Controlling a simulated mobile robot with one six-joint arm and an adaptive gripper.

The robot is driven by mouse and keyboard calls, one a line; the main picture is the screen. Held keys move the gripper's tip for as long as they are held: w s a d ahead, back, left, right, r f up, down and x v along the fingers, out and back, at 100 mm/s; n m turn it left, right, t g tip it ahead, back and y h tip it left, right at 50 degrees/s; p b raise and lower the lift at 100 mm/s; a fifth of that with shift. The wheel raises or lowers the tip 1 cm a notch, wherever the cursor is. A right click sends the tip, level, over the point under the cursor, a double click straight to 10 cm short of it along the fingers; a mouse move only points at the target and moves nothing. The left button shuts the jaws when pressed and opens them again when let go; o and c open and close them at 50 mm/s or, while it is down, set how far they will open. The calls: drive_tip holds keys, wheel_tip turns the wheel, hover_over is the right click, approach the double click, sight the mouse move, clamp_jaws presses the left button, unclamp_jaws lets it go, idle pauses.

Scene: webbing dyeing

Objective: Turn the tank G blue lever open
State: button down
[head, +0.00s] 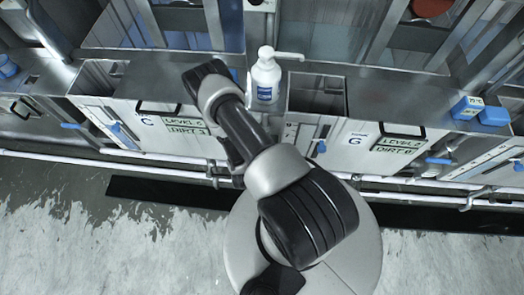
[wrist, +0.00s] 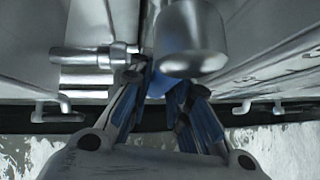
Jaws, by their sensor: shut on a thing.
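In the head view, a white tank front with a letter label that looks like G (head: 147,121) stands left of my arm. Another tank front marked G (head: 357,141) stands right of it. My gripper (wrist: 160,88) shows in the wrist view, with its fingers closed around a small blue lever (wrist: 155,84). Most of this lever is hidden by the fingers and a grey metal cylinder (wrist: 190,38). In the head view my arm covers the gripper and this lever, so its angle cannot be told. Another blue lever (head: 321,147) is on the right tank.
White pipes (head: 400,180) run low along the tank fronts. A white pump bottle (head: 266,76) stands on the ledge behind my arm. Blue containers (head: 494,116) sit at the right. A pipe fitting (wrist: 95,55) is left of my fingers. The floor in front is open.

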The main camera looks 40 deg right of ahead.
drive_tip(key=shift+s, duration=0.1)
drive_tip(key=c, duration=1.5)
unclamp_jaws()
drive_tip(key=v, duration=1.2)
